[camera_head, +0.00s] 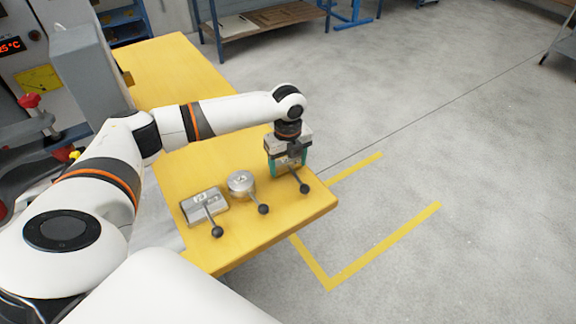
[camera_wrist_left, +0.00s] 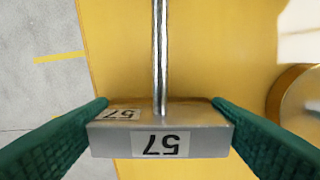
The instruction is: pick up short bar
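The short bar appears to be the grey metal block marked 57 (camera_wrist_left: 200,143), with a thin metal rod rising from it in the left wrist view. My left gripper (camera_wrist_left: 160,104) has a green finger against each end of the block, with no gap visible. In the head view the left gripper (camera_head: 288,163) is over the far right corner of the table and hides most of the block. A rod with a black ball (camera_head: 304,188) sticks out below it. I cannot tell whether the block still touches the table. My right gripper is not in view.
On the yellow table (camera_head: 270,222), a round metal piece (camera_head: 241,182) and a flat rectangular metal piece (camera_head: 203,203), each with a black-ball rod, stand left of the gripper. The table edge is close on the right. Grey floor with yellow lines lies beyond.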

